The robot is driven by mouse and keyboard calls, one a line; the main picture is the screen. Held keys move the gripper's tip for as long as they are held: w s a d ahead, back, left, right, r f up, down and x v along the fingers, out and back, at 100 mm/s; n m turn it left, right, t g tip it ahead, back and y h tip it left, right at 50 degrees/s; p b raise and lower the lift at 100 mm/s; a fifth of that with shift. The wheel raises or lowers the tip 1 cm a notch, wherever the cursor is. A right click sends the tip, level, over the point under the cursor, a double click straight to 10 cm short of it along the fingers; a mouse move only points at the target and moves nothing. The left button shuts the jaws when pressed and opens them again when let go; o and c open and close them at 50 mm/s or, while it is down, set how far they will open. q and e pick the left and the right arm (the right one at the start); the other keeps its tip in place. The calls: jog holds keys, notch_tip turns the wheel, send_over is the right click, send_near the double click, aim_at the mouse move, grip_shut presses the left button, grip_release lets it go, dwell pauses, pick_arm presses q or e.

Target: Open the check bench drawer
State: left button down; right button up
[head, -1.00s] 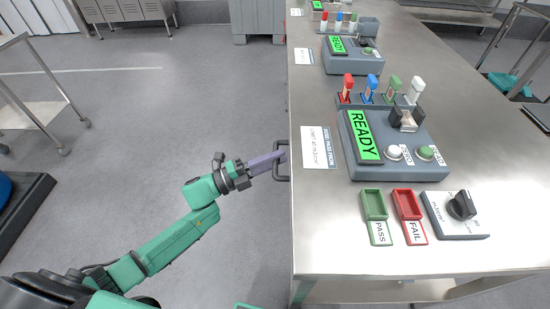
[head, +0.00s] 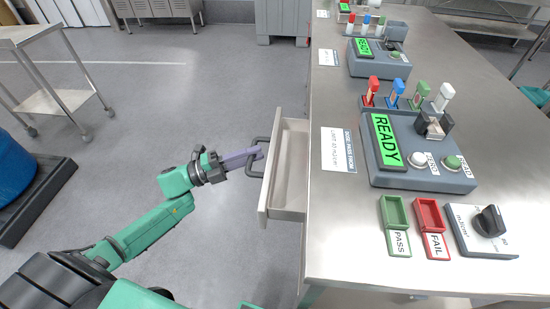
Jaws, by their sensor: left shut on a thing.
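The check bench (head: 430,272) is a steel-topped table on the right in the head view. Its drawer (head: 291,160) is pulled partly out on the bench's left side, and its pale inside shows, with nothing seen in it. A dark bar handle (head: 256,158) is on the drawer's front. My left gripper (head: 258,154) is shut on this handle, with its arm coming from the lower left. My right gripper is not in view.
A test unit (head: 425,160) with a green READY screen, several coloured sticks, green PASS (head: 395,213) and red FAIL (head: 430,215) trays and a knob box (head: 482,230) stand on the bench. A cart (head: 52,101) stands at left. The floor beside the drawer is clear.

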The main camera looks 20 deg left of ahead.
pick_arm(q)
jog(key=s+a+b, duration=0.1)
jog(key=a, duration=0.6)
jog(key=shift+s, duration=0.25)
jog(key=c, duration=0.8)
grip_release()
jog(key=b+v, duration=0.2)
jog(key=v, duration=1.2)
jog(key=shift+s+a, duration=0.2)
jog(key=shift+a, duration=0.05)
jog(key=shift+f, duration=0.1)
